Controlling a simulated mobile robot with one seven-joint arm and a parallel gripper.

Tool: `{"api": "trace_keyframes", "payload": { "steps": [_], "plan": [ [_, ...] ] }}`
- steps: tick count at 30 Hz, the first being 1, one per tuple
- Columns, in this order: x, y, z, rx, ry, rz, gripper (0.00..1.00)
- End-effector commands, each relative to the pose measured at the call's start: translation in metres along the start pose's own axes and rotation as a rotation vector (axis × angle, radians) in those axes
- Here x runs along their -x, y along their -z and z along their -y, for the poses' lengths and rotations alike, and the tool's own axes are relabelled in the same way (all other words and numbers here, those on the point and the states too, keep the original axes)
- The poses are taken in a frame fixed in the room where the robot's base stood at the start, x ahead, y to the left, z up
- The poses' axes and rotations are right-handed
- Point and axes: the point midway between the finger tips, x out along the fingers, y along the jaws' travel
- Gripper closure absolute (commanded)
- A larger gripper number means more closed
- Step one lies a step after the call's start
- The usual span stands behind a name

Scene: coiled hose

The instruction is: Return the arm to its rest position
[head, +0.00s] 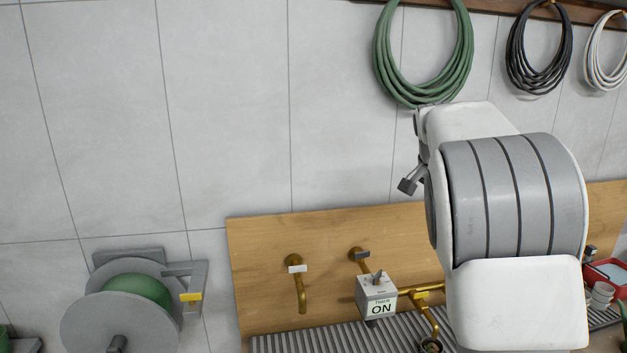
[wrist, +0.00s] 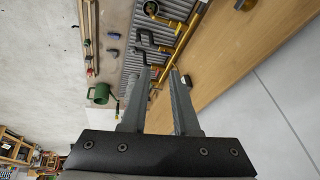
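My gripper (wrist: 160,74) shows in the wrist view with its two grey fingers apart and nothing visible between them. Beyond the fingertips are the ribbed metal grating and brass pipework, seen sideways; I cannot tell the exact distance. In the head view my arm is raised and folded at the right, in front of the tiled wall. Only a small dark part, perhaps of the gripper (head: 408,184), sticks out to its left; the rest is hidden behind the arm. A green coiled hose (head: 386,68) hangs on the wall just above the arm.
A hose reel (head: 85,325) stands lower left. Black (head: 522,75) and white (head: 594,75) coils hang upper right. A green watering can (wrist: 101,93) shows.

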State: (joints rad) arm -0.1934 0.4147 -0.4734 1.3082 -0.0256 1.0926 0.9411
Motion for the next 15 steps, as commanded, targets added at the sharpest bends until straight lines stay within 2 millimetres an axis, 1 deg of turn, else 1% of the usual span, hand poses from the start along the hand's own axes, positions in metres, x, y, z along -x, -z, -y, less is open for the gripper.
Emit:
{"api": "trace_keyframes", "payload": {
  "steps": [1, 8, 15],
  "plan": [
    [0.008, -0.007, -0.013, 0.026, 0.021, 0.024, 0.71],
    [0.038, -0.046, -0.059, 0.196, 0.109, 0.1, 0.71],
    [0.065, -0.099, -0.11, 0.404, 0.206, 0.133, 0.71]
  ]
}}
